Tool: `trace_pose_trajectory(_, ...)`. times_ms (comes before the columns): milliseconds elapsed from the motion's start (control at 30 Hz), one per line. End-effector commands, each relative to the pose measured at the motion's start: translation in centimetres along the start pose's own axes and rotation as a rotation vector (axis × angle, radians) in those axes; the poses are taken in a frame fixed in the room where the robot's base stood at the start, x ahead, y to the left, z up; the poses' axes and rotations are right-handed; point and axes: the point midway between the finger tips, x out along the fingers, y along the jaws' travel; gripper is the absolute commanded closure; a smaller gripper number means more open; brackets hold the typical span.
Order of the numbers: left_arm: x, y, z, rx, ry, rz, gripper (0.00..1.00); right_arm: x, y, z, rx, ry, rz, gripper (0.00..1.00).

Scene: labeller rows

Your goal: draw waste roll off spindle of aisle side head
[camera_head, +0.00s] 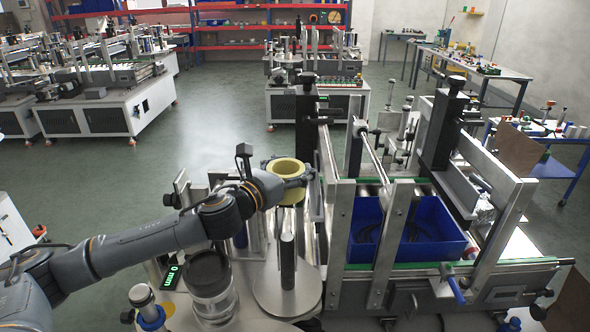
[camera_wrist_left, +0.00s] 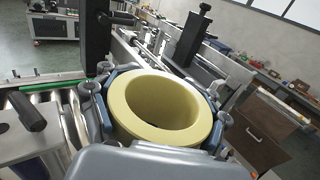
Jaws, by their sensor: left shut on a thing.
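My left gripper (camera_head: 287,180) is shut around a pale yellow waste roll (camera_head: 290,196). In the left wrist view the roll (camera_wrist_left: 122,103) sits between the blue-grey fingers (camera_wrist_left: 160,88), its wide bore facing the camera and seen empty. In the head view a black spindle (camera_head: 288,262) stands upright on a round metal plate (camera_head: 268,293) below the roll. A gap shows between the roll's underside and the spindle's top, so the roll looks clear of it. My right gripper is not in view.
The green floor (camera_head: 215,125) behind is open.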

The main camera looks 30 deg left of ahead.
Motion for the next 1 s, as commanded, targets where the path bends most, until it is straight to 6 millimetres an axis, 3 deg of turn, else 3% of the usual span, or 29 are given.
trace_pose_trajectory(1000, 0.0, 0.0, 3.8, 0.000, -0.001, 0.000, 0.67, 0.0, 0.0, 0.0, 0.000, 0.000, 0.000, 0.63)
